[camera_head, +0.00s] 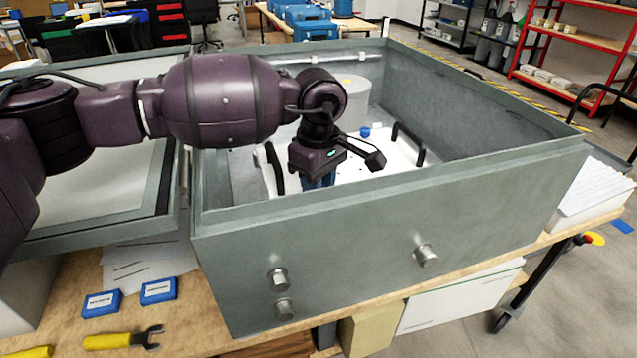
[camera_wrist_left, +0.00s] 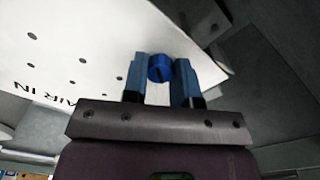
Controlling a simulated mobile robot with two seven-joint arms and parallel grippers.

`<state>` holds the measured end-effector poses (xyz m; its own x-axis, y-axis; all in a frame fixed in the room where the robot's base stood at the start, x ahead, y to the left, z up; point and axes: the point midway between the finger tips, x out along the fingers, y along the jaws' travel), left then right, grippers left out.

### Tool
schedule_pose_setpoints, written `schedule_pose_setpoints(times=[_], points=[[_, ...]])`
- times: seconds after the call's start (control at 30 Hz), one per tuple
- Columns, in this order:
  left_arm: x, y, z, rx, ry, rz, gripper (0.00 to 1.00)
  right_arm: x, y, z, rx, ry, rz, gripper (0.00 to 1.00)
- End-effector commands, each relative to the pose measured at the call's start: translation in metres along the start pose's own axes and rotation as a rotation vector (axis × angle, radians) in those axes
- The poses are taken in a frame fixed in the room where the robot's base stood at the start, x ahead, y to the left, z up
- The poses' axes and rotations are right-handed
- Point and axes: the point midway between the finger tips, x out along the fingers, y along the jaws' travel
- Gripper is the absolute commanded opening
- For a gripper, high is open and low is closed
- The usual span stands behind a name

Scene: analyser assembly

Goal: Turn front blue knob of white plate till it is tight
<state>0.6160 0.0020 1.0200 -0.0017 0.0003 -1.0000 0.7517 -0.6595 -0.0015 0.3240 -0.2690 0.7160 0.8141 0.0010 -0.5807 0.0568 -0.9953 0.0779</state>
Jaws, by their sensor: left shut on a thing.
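The white plate (camera_head: 376,166) lies inside the grey box, with black handles on it. In the left wrist view the plate (camera_wrist_left: 62,50) fills the upper left, with dark holes and printed letters. The front blue knob (camera_wrist_left: 160,68) has a dark slot and sits between the two blue fingers of my left gripper (camera_wrist_left: 161,78), which is shut on it. In the head view my left gripper (camera_head: 319,180) points down into the box near its front wall, and hides this knob. Another blue knob (camera_head: 365,132) shows further back on the plate. My right gripper is not in view.
The grey box (camera_head: 400,232) has high walls around the plate, with its front wall close to my gripper. A round white part (camera_head: 354,98) stands at the back inside.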

Motion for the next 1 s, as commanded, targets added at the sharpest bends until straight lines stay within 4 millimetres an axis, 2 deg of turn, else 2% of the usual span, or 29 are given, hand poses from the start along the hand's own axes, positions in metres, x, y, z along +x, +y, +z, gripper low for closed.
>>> schedule_pose_setpoints(times=[0.03, 0.17, 0.2, 0.43, 0.57, 0.67, 1.0], points=[[-0.004, 0.001, -0.001, -0.001, 0.002, 0.007, 0.31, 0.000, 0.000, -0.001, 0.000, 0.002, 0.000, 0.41], [-0.003, 0.001, 0.000, -0.001, 0.002, 0.005, 0.51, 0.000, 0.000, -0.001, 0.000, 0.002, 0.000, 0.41], [-0.003, 0.001, 0.000, -0.001, 0.002, 0.004, 0.53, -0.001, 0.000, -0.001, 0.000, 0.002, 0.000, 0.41], [-0.002, 0.000, 0.000, -0.001, 0.001, 0.002, 0.53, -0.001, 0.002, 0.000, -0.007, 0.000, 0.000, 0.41], [-0.008, 0.001, 0.000, -0.001, 0.001, 0.003, 0.53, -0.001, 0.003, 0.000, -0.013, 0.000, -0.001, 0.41], [-0.020, 0.001, -0.001, -0.002, 0.003, 0.004, 0.53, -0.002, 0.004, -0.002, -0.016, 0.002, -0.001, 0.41], [-0.081, 0.001, 0.000, -0.001, 0.003, 0.005, 0.53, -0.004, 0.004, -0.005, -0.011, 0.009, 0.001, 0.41]])
